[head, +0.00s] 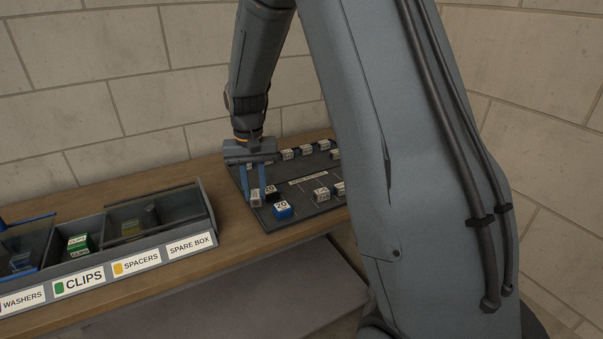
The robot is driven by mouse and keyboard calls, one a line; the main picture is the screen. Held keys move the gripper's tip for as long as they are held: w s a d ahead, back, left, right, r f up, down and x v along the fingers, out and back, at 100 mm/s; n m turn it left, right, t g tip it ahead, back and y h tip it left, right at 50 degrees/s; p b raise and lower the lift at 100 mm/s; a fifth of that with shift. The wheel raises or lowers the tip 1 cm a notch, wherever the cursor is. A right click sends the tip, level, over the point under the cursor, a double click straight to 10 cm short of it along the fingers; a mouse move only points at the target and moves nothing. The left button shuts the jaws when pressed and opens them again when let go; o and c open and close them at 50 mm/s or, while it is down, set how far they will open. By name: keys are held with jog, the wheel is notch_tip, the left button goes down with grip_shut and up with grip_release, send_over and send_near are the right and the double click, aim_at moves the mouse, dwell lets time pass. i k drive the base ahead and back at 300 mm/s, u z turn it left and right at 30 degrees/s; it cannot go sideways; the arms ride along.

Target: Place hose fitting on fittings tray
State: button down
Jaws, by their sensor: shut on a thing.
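My gripper (255,190) points down over the left part of a dark flat tray (303,201) on the wooden bench. Its two blue fingers are shut on a small grey piece with a pale label (256,199). This looks like a hose fitting, but its label is too small to read. I cannot tell whether it touches the tray. A blue piece marked 20 (282,210) and a dark piece (271,192) sit on the tray just right of the fingers. My arm hides the tray's right side.
Several grey pieces with pale labels (306,149) line the tray's back, and others stand at its right (321,194). A divided bin (137,259), labelled washers, clips, spacers and spare box, stands on the bench (222,230) at left. A stone-block wall (110,95) rises behind.

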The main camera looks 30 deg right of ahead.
aim_at(255, 181)
jog(key=u, duration=0.05)
jog(key=k, duration=0.1)
jog(key=z, duration=0.85)
jog(key=i, duration=0.65)
jog(key=u, duration=0.85)
